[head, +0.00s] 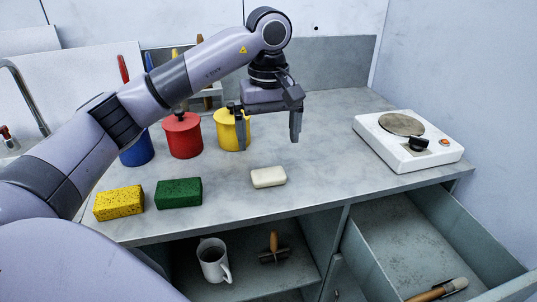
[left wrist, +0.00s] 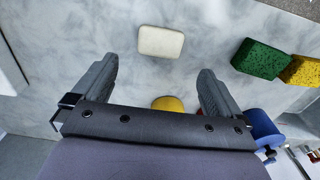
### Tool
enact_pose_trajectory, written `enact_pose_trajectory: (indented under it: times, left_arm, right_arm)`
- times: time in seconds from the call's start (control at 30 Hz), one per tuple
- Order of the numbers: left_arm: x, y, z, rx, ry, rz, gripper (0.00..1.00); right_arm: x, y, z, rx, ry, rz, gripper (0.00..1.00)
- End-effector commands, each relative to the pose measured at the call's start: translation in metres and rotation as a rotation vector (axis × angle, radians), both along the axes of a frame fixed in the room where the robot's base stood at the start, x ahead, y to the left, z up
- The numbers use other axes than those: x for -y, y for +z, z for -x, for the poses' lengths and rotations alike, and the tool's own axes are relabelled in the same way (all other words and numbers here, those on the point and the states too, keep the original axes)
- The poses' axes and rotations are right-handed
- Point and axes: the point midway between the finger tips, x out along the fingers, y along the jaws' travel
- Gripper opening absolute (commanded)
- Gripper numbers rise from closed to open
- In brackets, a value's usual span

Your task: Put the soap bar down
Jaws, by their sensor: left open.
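The soap bar (head: 268,177) is a cream-white rounded block lying flat on the grey countertop (head: 325,185), near its front edge. In the left wrist view the soap bar (left wrist: 160,42) lies beyond the fingertips, roughly centred between them. My left gripper (head: 269,142) is open and empty, raised above the counter behind the soap bar and apart from it. Both its fingers (left wrist: 158,65) show spread in the left wrist view with nothing between them. My right gripper is not in view.
A green sponge (head: 179,193) and a yellow sponge (head: 118,203) lie left of the soap. Yellow (head: 231,130), red (head: 183,136) and blue (head: 138,150) canisters stand behind. A hotplate (head: 408,139) stands right. Below are a mug (head: 213,260) and an open drawer (head: 400,240).

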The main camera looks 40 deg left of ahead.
Motion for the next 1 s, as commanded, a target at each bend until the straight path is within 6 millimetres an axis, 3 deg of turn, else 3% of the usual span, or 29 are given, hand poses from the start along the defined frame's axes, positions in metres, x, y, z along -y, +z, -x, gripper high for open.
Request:
enact_pose_trajectory:
  times: [0.1, 0.3, 1.0]
  left_arm:
    - [0.0, 0.022, 0.0, 0.001, 0.0, -0.002, 1.0]
    - [0.0, 0.035, 0.0, -0.001, 0.0, -0.001, 1.0]
    - [0.0, 0.036, 0.0, -0.001, 0.0, 0.0, 1.0]
  right_arm:
    - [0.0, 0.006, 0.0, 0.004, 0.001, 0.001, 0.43]
    - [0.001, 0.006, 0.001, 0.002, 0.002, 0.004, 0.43]
    - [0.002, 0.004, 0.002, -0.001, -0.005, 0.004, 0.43]
